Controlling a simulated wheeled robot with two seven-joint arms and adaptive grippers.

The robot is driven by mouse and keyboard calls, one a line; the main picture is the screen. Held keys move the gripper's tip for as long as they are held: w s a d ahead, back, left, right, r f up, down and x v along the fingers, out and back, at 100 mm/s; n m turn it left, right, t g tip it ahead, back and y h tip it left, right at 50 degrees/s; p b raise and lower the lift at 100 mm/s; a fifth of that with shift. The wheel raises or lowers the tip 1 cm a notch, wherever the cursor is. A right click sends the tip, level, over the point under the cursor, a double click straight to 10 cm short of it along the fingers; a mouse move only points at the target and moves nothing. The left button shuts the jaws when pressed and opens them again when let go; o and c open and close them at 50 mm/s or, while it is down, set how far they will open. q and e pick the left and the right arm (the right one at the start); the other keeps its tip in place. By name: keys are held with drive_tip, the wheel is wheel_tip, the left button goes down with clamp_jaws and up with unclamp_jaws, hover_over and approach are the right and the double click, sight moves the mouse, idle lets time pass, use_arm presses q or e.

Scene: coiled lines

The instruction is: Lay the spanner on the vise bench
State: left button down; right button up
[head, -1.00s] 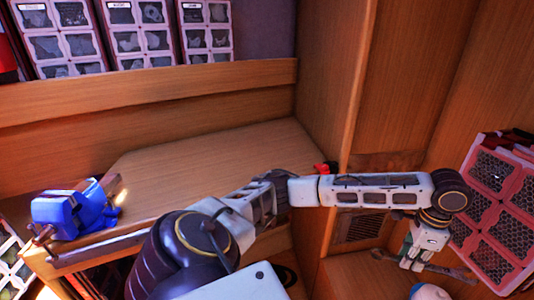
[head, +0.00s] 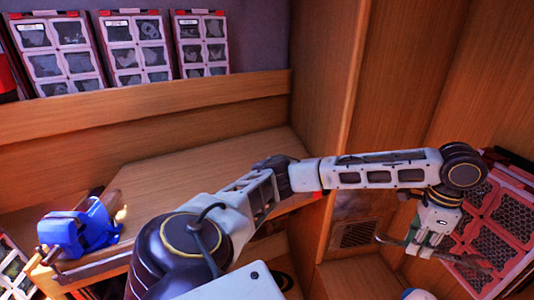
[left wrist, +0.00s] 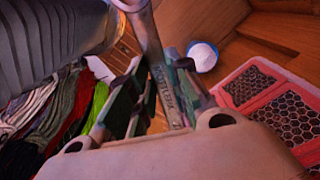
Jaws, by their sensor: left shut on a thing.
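The spanner (head: 388,239) is a grey metal bar held across my left gripper (head: 424,247) at the right of the head view. In the left wrist view the spanner (left wrist: 147,38) runs down between the two fingers (left wrist: 160,95), which are shut on it; lettering shows on its shank. The vise bench (head: 165,185) is a wooden top at the left and middle of the head view, with a blue vise (head: 82,228) at its left front. The gripper and spanner are well to the right of the bench. My right gripper is not in view.
The bench top right of the vise is clear. A wooden ledge (head: 350,272) lies low at right. A red panel with mesh windows (head: 492,222) stands close beside the gripper. A white and blue round thing (left wrist: 202,56) and coloured coiled lines (left wrist: 48,125) show in the wrist view.

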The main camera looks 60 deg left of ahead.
use_arm(q)
drive_tip(key=shift+s+r+p, duration=0.1)
drive_tip(key=shift+r+p, duration=0.25)
drive_tip(key=shift+r, duration=0.65)
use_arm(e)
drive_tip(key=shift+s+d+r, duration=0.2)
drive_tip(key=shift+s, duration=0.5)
use_arm(q)
drive_tip(key=shift+d+r, duration=0.1)
drive_tip(key=shift+r, duration=0.25)
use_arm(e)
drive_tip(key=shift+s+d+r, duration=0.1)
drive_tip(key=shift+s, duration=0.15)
